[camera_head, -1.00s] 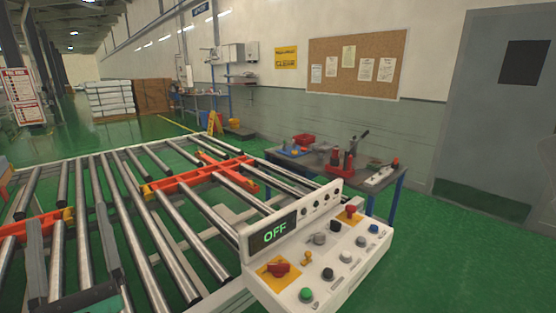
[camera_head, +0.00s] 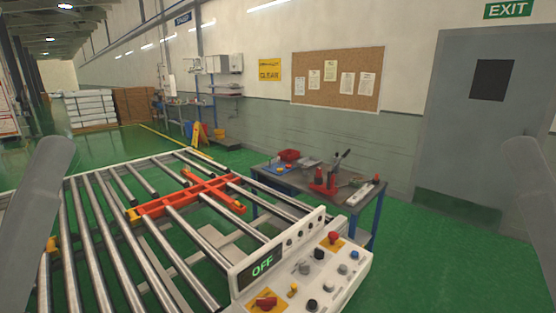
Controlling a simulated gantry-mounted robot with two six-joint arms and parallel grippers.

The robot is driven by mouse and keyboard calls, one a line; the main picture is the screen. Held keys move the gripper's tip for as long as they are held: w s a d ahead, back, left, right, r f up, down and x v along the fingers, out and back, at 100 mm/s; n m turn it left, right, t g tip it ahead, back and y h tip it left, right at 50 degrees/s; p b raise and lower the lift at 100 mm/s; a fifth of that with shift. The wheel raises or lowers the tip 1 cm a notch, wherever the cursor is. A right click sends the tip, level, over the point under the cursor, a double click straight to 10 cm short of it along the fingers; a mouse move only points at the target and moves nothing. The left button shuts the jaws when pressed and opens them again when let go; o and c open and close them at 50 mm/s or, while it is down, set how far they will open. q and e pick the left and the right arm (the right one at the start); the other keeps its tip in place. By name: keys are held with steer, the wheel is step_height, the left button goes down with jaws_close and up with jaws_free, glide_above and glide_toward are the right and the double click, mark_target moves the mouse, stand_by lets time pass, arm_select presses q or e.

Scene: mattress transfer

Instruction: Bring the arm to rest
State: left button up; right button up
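My two arms show only as smooth grey links, one along the left edge and one along the right edge of the head view. Neither gripper is in view, so I cannot see whether they hold anything. The roller conveyor (camera_head: 159,231) lies in front of me with bare metal rollers and an orange cross-shaped part (camera_head: 172,203) among them. The white control panel (camera_head: 338,287) stands at its near right end, and its display (camera_head: 262,265) reads OFF. No mattress is on the visible rollers.
A grey door (camera_head: 465,125) is at the right under an EXIT sign. White stacked goods (camera_head: 90,108) are far back left. Green floor is open at the right.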

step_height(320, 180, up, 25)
steer(key=p, duration=2.2)
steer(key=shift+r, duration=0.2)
